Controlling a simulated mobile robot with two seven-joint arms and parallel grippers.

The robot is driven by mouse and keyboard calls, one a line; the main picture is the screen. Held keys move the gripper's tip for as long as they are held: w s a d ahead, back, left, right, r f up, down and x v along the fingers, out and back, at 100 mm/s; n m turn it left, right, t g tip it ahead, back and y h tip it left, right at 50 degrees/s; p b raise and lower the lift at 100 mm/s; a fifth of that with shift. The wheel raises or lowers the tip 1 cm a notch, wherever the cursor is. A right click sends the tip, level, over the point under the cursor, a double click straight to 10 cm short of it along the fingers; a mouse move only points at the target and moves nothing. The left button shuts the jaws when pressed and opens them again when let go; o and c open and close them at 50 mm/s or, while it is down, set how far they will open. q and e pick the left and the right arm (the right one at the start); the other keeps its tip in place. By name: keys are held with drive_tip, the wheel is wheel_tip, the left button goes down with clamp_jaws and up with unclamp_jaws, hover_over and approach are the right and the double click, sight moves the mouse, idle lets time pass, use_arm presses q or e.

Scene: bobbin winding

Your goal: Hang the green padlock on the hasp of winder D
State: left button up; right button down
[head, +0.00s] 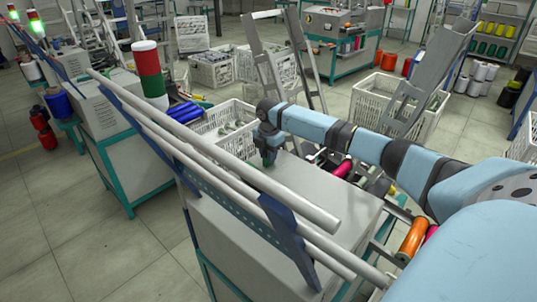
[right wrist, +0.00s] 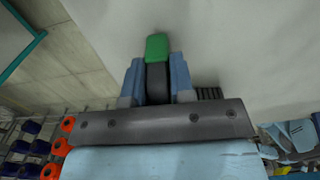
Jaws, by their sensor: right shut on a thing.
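My right gripper (head: 268,146) is at the end of my blue arm, low over the near grey winder cabinet (head: 335,205), behind its pale rails. In the right wrist view its two blue fingers (right wrist: 157,80) are shut on the green padlock (right wrist: 157,47). The green block sticks out past the fingertips, with a dark part between the fingers. The pale cabinet surface (right wrist: 230,40) lies beyond the padlock. In the head view the padlock is only a small dark green patch beside the gripper. I cannot make out a hasp or a winder letter. My left gripper is not in view.
Long pale rails (head: 230,165) on blue brackets run along the near cabinet. A red, white and green signal column (head: 150,75) stands at the back left. White crates (head: 385,98) stand behind. Orange and pink bobbins (head: 412,238) lie by my arm.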

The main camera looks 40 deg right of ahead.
drive_tip(key=shift+f, duration=0.2)
drive_tip(key=c, duration=1)
unclamp_jaws()
wheel_tip(320, 180, up, 12)
drive_tip(key=shift+r+b, duration=0.1)
drive_tip(key=shift+b, duration=0.35)
